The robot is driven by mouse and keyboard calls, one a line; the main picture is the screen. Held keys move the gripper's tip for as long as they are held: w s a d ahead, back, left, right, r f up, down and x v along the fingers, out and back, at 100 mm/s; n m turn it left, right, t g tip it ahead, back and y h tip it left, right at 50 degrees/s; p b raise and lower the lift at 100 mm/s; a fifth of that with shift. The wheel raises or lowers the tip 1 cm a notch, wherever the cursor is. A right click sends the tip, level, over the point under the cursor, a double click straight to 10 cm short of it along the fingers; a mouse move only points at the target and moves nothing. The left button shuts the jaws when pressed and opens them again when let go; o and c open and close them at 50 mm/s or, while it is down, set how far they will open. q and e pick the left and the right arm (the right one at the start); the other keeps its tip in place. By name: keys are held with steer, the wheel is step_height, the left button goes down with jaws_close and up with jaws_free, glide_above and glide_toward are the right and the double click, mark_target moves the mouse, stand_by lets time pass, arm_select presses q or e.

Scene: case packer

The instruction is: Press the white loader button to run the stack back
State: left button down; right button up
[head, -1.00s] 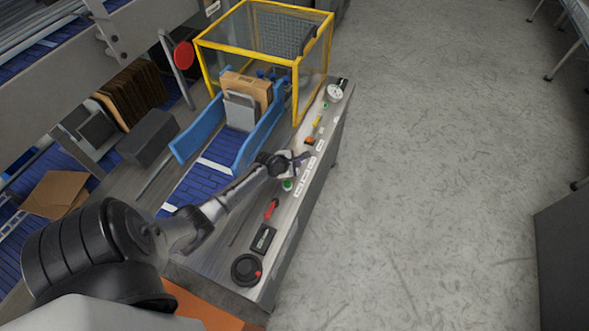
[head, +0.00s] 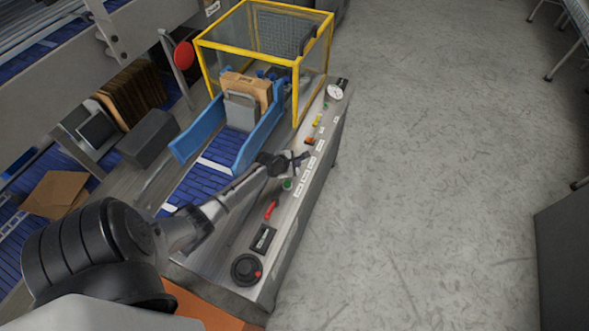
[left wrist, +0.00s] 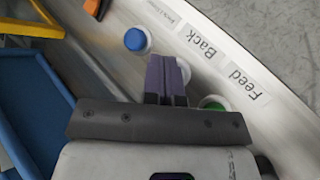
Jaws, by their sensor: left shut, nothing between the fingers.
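The white loader button (left wrist: 184,70) is partly hidden behind my left gripper's fingers in the left wrist view, beside the label "Back" (left wrist: 203,42). My left gripper (left wrist: 164,75) is shut and empty, with its fingertips at the button; I cannot tell whether they touch. In the head view the left gripper (head: 303,157) is over the button panel (head: 285,222), and the white button is not clear there. A brown carton stack (head: 246,88) stands behind a grey plate (head: 241,111) between blue guides (head: 198,135). My right gripper is not in view.
A green button (left wrist: 212,104) sits near the label "Feed" (left wrist: 243,80). A blue button (left wrist: 136,40) lies on the other side. A red switch (head: 271,209) and black knob (head: 246,270) are nearer.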

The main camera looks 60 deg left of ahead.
arm_select(q)
steer(key=shift+f, duration=0.15)
steer(key=shift+f, duration=0.25)
stand_by(0.6)
